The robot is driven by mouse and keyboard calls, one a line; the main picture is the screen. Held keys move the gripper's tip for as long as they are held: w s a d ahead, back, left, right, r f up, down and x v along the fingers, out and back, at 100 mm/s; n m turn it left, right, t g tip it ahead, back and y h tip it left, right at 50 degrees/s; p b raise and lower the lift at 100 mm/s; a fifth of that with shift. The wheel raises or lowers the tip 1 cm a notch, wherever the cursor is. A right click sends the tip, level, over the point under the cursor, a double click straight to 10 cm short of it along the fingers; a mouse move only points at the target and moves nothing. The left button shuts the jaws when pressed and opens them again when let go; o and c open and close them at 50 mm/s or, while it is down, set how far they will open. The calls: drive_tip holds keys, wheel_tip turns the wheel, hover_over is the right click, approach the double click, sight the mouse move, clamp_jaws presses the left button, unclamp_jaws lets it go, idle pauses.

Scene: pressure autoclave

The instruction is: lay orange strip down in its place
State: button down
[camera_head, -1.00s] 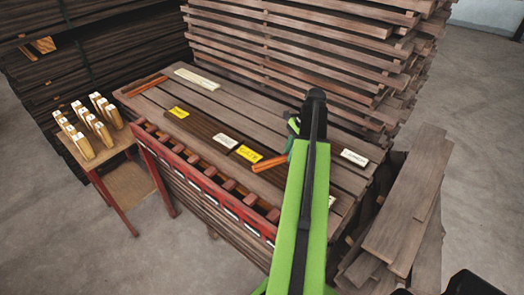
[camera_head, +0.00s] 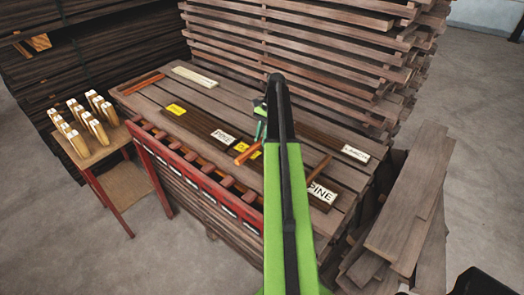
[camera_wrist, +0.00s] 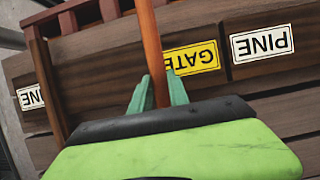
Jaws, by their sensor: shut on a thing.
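My gripper (camera_wrist: 158,92) is shut on the orange strip (camera_wrist: 151,45), with a green finger on each side of it. In the head view the strip (camera_head: 243,156) sticks out left of my arm, over the slatted table. The strip passes in front of a yellow label (camera_wrist: 193,58) reading "GATE" on a dark board. A white PINE label (camera_wrist: 262,45) is on the board to its right in the wrist view. My arm hides part of the table, and I cannot tell whether the strip touches the boards.
A brown strip (camera_head: 319,168) lies right of my arm beside another PINE label (camera_head: 321,193). Orange strips (camera_head: 142,84) and pale strips (camera_head: 195,77) lie at the table's far left. A red slotted rack (camera_head: 195,180) runs along the front. Stacked planks rise behind.

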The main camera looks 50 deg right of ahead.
sight(261, 151)
drive_tip(key=shift+w+d+f+b, duration=0.1)
drive_tip(key=shift+w+f+b, duration=0.05)
drive_tip(key=shift+f+b, duration=2.1)
drive_tip(key=c, duration=1.3)
unclamp_jaws()
drive_tip(key=shift+o, duration=0.2)
drive_tip(key=shift+r, duration=0.1)
drive_tip(key=shift+r+p, duration=0.25)
drive_tip(key=shift+p, duration=0.2)
drive_tip(key=p+v, duration=1)
drive_tip(key=v, duration=0.1)
drive_tip(key=shift+r+p, duration=0.25)
drive_tip(key=shift+p, duration=0.05)
drive_tip(key=shift+d+r, duration=0.15)
drive_tip(key=shift+r, duration=0.05)
drive_tip(key=shift+f, duration=0.1)
